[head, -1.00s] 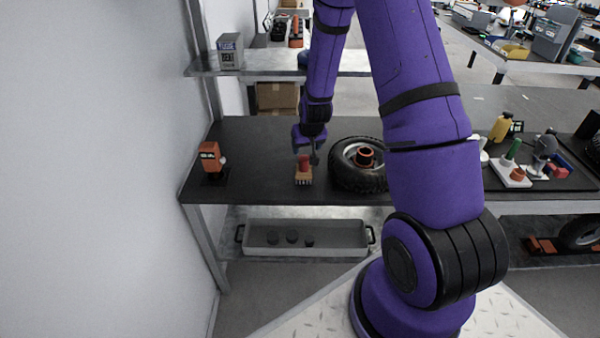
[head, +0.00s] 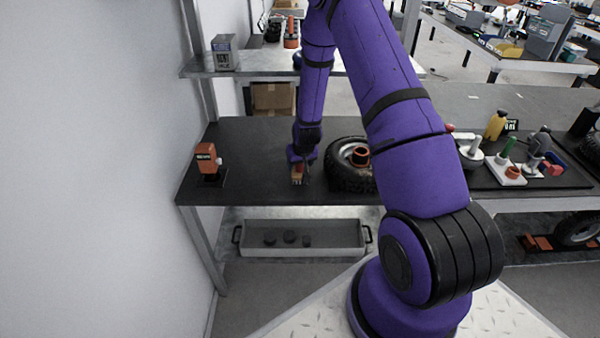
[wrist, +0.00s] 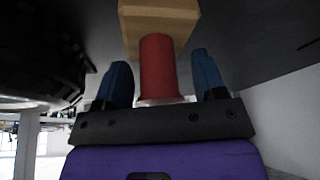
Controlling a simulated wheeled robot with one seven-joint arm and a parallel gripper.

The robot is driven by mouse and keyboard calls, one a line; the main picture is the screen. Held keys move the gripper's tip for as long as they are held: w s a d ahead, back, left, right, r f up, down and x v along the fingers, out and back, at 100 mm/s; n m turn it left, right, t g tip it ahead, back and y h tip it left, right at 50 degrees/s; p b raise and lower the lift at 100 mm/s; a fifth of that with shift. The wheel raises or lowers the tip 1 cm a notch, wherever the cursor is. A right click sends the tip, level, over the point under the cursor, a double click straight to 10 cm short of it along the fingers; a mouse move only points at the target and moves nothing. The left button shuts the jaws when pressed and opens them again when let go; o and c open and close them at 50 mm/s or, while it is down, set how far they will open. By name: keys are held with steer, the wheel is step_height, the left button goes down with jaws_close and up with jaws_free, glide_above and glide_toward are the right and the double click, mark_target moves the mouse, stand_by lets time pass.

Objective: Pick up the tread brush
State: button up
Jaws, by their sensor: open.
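The tread brush (head: 297,178) stands on the dark workbench, left of the tyre, and is mostly covered by my gripper in the head view. In the wrist view its red handle (wrist: 160,68) and wooden block (wrist: 172,14) show. My gripper (wrist: 163,82) is open, with one blue finger on each side of the red handle. A gap shows between the handle and each finger. In the head view my gripper (head: 301,170) is low over the bench at the brush.
A tyre (head: 346,178) with an orange-rimmed hub lies close to the right of the brush. An orange device (head: 207,160) stands at the bench's left end. A grey tray (head: 300,238) sits on the shelf below. Bare bench (head: 250,150) lies left of the brush.

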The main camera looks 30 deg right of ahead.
steer(key=shift+f, duration=0.1)
steer(key=c, duration=1.1)
steer(key=shift+o, duration=0.2)
steer(key=shift+w, duration=0.1)
steer(key=shift+r, duration=0.9)
steer(key=shift+v, duration=1)
steer(key=s+a, duration=0.2)
steer(key=s, duration=0.5)
steer(key=s+a+r, duration=0.1)
steer(key=s+a, duration=0.2)
steer(key=s, duration=0.4)
steer(key=shift+a+r, duration=0.2)
steer(key=shift+a, duration=0.1)
steer(key=shift+s, duration=0.15)
